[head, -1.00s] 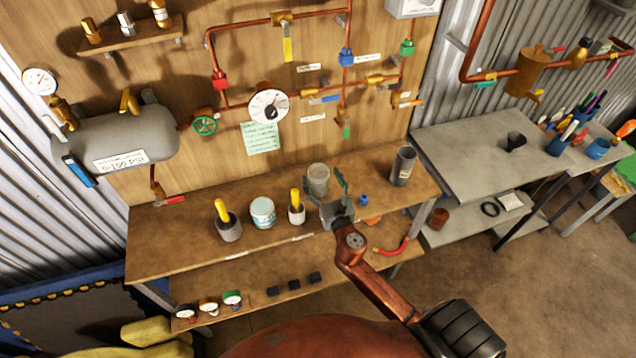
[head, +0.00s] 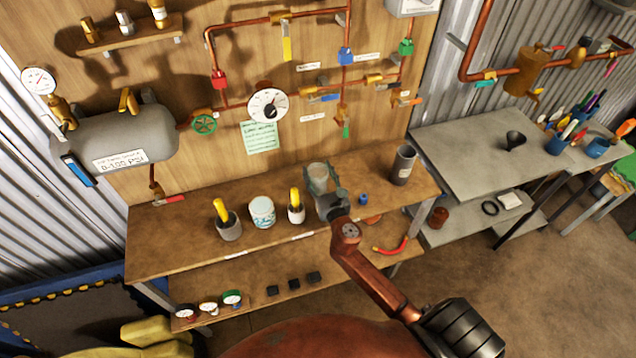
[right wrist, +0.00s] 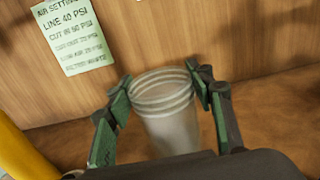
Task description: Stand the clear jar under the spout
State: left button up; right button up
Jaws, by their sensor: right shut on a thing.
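The clear jar (head: 317,176) stands upright on the upper shelf of the wooden bench, right of a yellow-handled pot. My right gripper (head: 325,190) is around it and shut on it. In the right wrist view the jar (right wrist: 168,118) has a ridged rim and looks empty, with one green-padded finger on each side; its base is hidden. A short copper pipe with a red handle (head: 168,198) hangs below the grey tank at the left; I cannot tell for sure that it is the spout. My left gripper is not in view.
The bench's left end is clear.

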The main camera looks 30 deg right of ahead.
jog(key=c, duration=0.9)
